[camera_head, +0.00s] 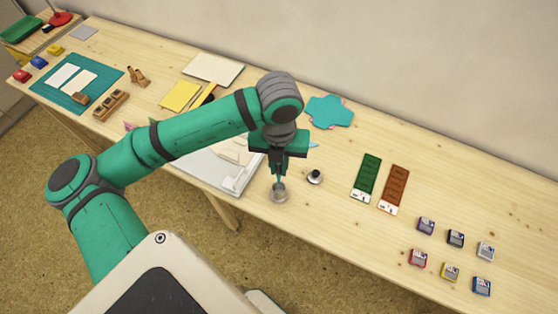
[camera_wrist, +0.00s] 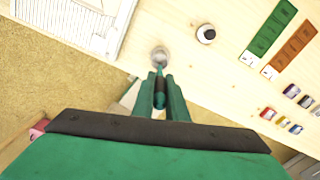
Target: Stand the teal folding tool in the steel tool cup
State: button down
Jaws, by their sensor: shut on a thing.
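The steel tool cup (camera_head: 280,196) stands near the front edge of the table, below my gripper (camera_head: 278,170). In the wrist view the cup (camera_wrist: 160,55) lies just beyond the fingertips. My gripper (camera_wrist: 160,76) is shut on the teal folding tool (camera_wrist: 160,92), which shows as a narrow dark teal piece between the fingers. In the head view the tool hangs roughly upright and its lower end overlaps the cup's mouth. I cannot tell whether the tip is inside the cup or above it.
A small round black-and-white item (camera_head: 315,177) stands close right of the cup. A white tray (camera_head: 225,170) lies to the left. Green (camera_head: 367,176) and brown (camera_head: 395,188) strips and several small inkpads (camera_head: 450,271) lie to the right. A teal flower-shaped mat (camera_head: 330,111) is behind.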

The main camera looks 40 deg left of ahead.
aim_at(279, 178)
jog(key=shift+f, duration=3.55)
jog(key=c, duration=1.7)
grip_release()
notch_tip(279, 178, up, 11)
jog(key=shift+f, duration=0.15)
